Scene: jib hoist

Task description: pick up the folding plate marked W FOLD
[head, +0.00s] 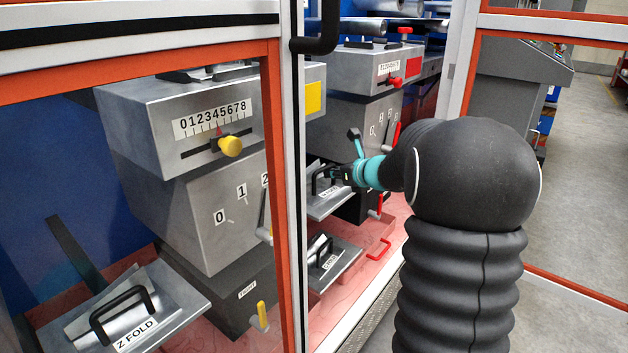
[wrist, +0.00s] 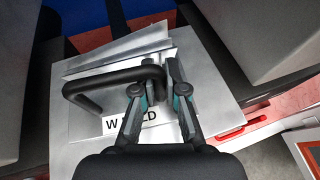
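The folding plate marked W FOLD (wrist: 90,148) is a grey metal plate with a black bar handle (wrist: 110,80). In the wrist view its label shows a W and a final D, and my fingers cover the middle letters. In the head view the plate (head: 326,206) sits at the front of the middle machine, and its label is too small to read. My gripper (wrist: 160,75) is at the right end of the handle, with its fingers drawn in close on either side of it. I cannot tell whether the plate is lifted off its support.
A plate marked Z FOLD (head: 135,337) lies at the lower left, and another handled plate (head: 332,262) sits below mine. An orange-and-white frame post (head: 285,200) stands left of my arm. A yellow knob (head: 230,146) and red levers (head: 378,206) project from the machines.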

